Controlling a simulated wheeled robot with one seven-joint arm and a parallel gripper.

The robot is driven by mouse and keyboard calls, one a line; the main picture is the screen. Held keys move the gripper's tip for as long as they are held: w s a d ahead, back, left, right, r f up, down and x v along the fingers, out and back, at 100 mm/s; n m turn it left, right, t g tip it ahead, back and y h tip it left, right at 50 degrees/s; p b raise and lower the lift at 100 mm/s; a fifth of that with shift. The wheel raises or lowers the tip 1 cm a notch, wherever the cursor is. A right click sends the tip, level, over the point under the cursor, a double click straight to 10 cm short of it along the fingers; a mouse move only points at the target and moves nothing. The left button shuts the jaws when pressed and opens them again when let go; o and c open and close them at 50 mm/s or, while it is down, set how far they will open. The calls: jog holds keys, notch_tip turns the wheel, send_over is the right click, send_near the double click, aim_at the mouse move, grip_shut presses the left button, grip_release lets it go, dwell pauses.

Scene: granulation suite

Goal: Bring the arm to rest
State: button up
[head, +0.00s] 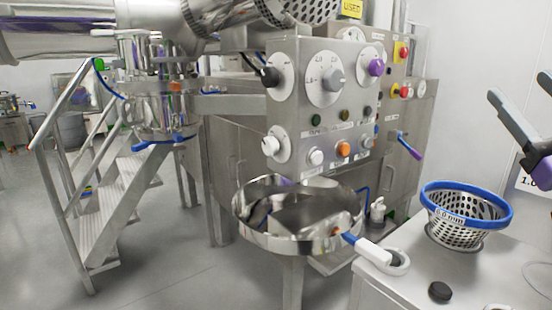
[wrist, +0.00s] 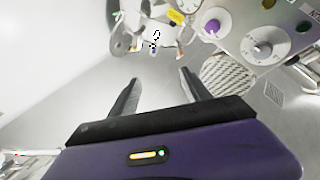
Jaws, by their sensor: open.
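My gripper (wrist: 158,76) shows in the wrist view with its two dark fingers spread apart and nothing between them. In the head view my gripper (head: 520,87) is at the right edge, raised above the bench top and to the right of the blue-rimmed sieve basket (head: 467,242). Its fingers point up and to the left there. Most of my arm is out of frame. The fingers touch nothing that I can see.
A steel control panel (head: 325,90) with dials and knobs stands in the middle. A round steel bowl (head: 290,240) is below it. The bench top (head: 400,290) carries the basket, a white-handled ring (head: 380,255) and a black knob (head: 440,291). Metal steps (head: 110,215) are at left.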

jog(key=s+f+m+g+h, duration=0.1)
jog(key=s+f+m+h, duration=0.1)
jog(key=f+m+h, duration=0.45)
jog(key=s+f+m+h, duration=0.1)
jog(key=s+f+m, duration=0.15)
jog(key=f, duration=0.75)
jog(key=s+a+f+m+g, duration=0.1)
jog(key=s+a+f, duration=0.2)
jog(key=s+f, duration=0.35)
jog(key=s+a+f+m+g, duration=0.1)
jog(key=s+a+f+g, duration=0.15)
jog(key=f, duration=0.65)
jog(key=s+a+f+n+g+y, duration=0.1)
jog(key=s+a+f+g+y, duration=0.15)
jog(key=s+f, duration=0.4)
jog(key=s+a+f+n+g+y, duration=0.15)
jog(key=s+a+f, duration=0.25)
jog(key=s, duration=0.5)
jog(key=s+a+f+n+g+y, duration=0.1)
jog(key=s+a+f+n, duration=0.1)
jog(key=s+a+f, duration=0.45)
notch_tip(320, 180, up, 16)
jog(key=s+d+p, duration=0.1)
jog(key=d+p, duration=0.1)
jog(key=p, duration=1.2)
jog(key=shift+s+d+f, duration=0.15)
jog(key=shift+s+d, duration=0.1)
jog(key=shift+d, duration=0.05)
